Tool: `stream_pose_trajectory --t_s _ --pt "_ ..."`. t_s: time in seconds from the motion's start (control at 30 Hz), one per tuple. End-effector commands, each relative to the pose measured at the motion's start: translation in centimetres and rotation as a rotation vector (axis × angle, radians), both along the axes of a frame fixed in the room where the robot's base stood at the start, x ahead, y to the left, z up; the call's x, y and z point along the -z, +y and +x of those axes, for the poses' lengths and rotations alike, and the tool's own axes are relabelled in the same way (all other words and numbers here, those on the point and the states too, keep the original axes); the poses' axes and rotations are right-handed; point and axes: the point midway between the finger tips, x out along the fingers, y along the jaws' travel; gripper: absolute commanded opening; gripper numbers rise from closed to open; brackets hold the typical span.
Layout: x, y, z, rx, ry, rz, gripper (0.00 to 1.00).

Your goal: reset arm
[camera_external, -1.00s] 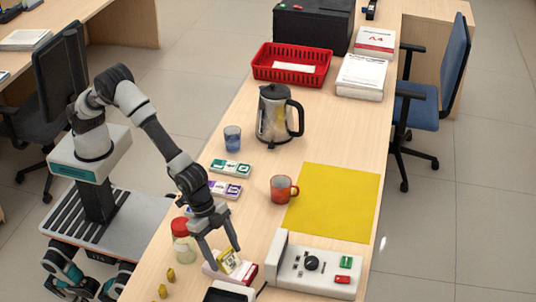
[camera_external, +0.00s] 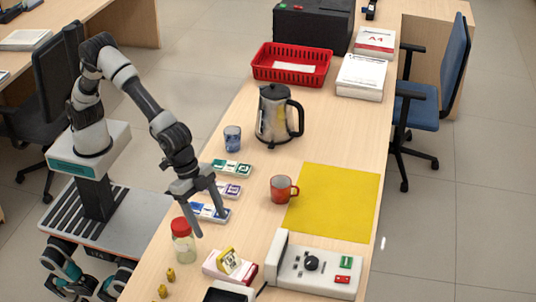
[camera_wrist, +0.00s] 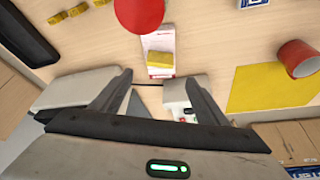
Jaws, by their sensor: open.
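My gripper (camera_external: 210,212) is open and empty. It hangs above the near side of the counter, beside the jar with the red lid (camera_external: 181,240), with the fingers pointing down. In the wrist view my gripper's fingers (camera_wrist: 157,92) are spread apart. Between and beyond them are the white and red box (camera_wrist: 158,58) and the yellow item on it (camera_wrist: 161,60). In the external view the yellow item (camera_external: 229,261) rests on the white and red box (camera_external: 217,270), clear of my fingers.
A red mug (camera_external: 281,189), yellow mat (camera_external: 340,205), kettle (camera_external: 272,117) and blue cup (camera_external: 232,138) stand on the counter. A white device with buttons (camera_external: 318,268) is at the front right. Small yellow pieces (camera_external: 170,274) lie near the left edge. A red basket (camera_external: 291,65) stands farther back.

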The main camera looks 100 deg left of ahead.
Motion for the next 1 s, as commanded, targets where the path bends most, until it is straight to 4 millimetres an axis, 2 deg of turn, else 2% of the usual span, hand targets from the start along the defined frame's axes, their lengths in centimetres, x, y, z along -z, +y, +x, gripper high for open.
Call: stream_pose_trajectory --t_s 0.43,0.57,0.67,0.77,0.8,0.9,1.0 --pt "0.0 0.1 0.0 0.0 0.0 0.0 0.68" --pt "-1.7 1.9 -0.6 -0.018 0.0 0.0 0.68" --pt "-4.7 5.7 -2.5 -0.051 0.006 0.004 0.68" --pt "-8.2 11.1 -6.1 -0.096 0.017 0.015 0.68" --pt "-9.3 13.3 -8.0 -0.115 0.023 0.022 0.68" --pt "-11.6 18.1 -13.0 -0.161 0.036 0.042 0.68" --pt "-12.9 22.3 -18.4 -0.208 0.046 0.068 0.68"
